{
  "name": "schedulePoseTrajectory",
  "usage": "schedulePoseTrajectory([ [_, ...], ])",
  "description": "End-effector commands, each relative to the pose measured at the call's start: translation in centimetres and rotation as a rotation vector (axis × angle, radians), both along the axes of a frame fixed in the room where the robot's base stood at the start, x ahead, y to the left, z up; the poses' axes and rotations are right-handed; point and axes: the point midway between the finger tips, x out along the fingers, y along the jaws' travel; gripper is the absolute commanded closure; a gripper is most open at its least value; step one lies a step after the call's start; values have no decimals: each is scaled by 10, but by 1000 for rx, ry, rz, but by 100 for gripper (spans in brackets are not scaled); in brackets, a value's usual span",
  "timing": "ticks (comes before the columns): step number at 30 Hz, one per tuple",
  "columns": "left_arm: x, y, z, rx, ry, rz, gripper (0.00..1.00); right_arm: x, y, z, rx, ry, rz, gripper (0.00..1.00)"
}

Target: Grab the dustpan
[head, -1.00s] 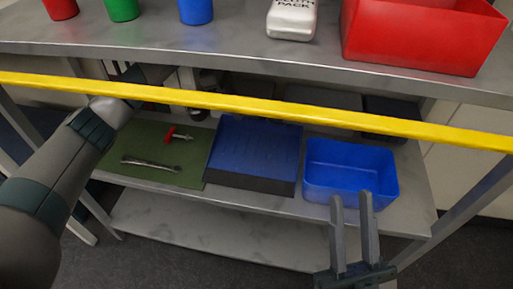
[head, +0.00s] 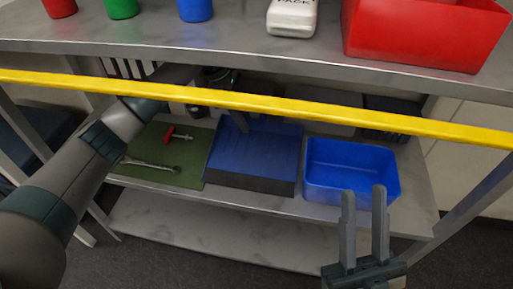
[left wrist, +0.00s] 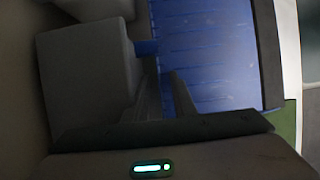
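The blue dustpan (head: 253,158) with a dark front edge lies on the middle shelf, beneath the yellow bar in the head view. It also shows at the top of the left wrist view (left wrist: 208,50). My left gripper (head: 239,121) reaches behind the yellow bar over the back part of the dustpan; the bar hides much of it. In the left wrist view its fingers (left wrist: 167,90) show a narrow gap with blue behind them, so it looks open and empty. A small blue piece (left wrist: 147,47) shows beside the fingers. My right gripper (head: 364,222) is open and empty in front of the shelf.
The yellow bar (head: 300,108) crosses in front of the shelf. A blue bin (head: 350,170) stands right of the dustpan. A green mat (head: 165,152) with a red-handled tool (head: 177,134) and a metal tool (head: 150,165) lies left. The lower shelf (head: 220,235) is bare.

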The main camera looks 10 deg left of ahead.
Motion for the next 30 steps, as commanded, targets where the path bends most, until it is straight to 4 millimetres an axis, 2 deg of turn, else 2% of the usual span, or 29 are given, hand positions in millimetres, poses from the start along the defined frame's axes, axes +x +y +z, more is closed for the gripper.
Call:
schedulePoseTrajectory([
  [12,0,0,-1,0,0,0,76,-3,2,-6,4,21,6,69],
  [13,0,0,-1,0,0,0,78,-3,2,-6,3,20,5,69],
  [15,0,0,-1,0,0,0,95,-3,2,-5,3,19,5,69],
  [16,0,0,-1,0,0,0,100,-3,2,-5,4,18,5,69],
  [30,0,0,2,-1,0,0,100,0,1,2,2,1,2,69],
])
